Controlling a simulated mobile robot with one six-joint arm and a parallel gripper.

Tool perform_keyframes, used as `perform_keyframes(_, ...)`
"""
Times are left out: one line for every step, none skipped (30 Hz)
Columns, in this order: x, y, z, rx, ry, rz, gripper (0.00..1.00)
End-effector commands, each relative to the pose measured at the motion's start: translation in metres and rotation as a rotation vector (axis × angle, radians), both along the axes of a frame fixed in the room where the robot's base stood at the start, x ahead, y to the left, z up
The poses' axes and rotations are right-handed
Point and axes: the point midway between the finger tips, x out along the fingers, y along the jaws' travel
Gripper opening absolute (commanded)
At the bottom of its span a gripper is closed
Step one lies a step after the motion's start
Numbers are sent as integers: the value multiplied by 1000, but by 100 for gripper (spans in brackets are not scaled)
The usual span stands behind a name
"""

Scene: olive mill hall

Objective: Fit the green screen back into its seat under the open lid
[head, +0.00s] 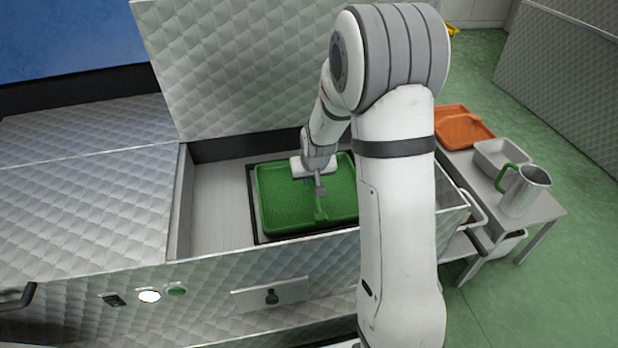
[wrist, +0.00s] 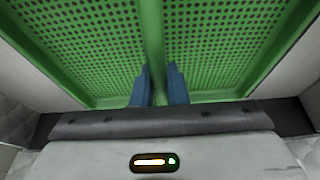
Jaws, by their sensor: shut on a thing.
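The green screen (head: 285,200) is a perforated tray with a raised rim and a middle rib. In the head view it lies inside the open metal housing, over a dark-edged frame (head: 252,205) that shows along its left and front sides. My gripper (head: 319,190) is shut on the screen's middle rib from above. In the wrist view the blue fingers (wrist: 160,88) stand either side of the rib, with the screen (wrist: 90,45) filling the view. The lid (head: 235,65) stands open behind. My arm hides the screen's right end; whether it is fully seated I cannot tell.
A side table (head: 540,205) at the right holds an orange tray (head: 462,127), a grey bin (head: 500,155) and a metal jug (head: 526,190) with a green handle. The housing's front wall (head: 215,275) has buttons and a latch. The bay's left floor (head: 220,205) is bare.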

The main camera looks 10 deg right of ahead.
Motion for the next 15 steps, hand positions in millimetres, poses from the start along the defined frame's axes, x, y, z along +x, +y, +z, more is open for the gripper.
perform_keyframes(1,0,-1,0,-2,0,0)
perform_keyframes(1,0,-2,0,-2,0,0)
perform_keyframes(1,0,-3,0,-2,0,0)
perform_keyframes(1,0,-4,0,-2,0,0)
perform_keyframes(1,0,-4,0,-2,0,0)
perform_keyframes(1,0,-5,0,-2,0,0)
perform_keyframes(1,0,-6,0,-2,0,0)
perform_keyframes(1,0,-6,0,-2,-1,0)
perform_keyframes(1,0,-6,0,-2,-1,0)
perform_keyframes(1,0,-6,0,-2,-1,0)
perform_keyframes(1,0,-6,0,-2,-1,0)
perform_keyframes(1,0,-6,0,-3,-1,0)
perform_keyframes(1,0,-6,0,-3,-1,0)
perform_keyframes(1,0,-6,0,-3,-1,0)
perform_keyframes(1,0,-6,0,-3,-1,0)
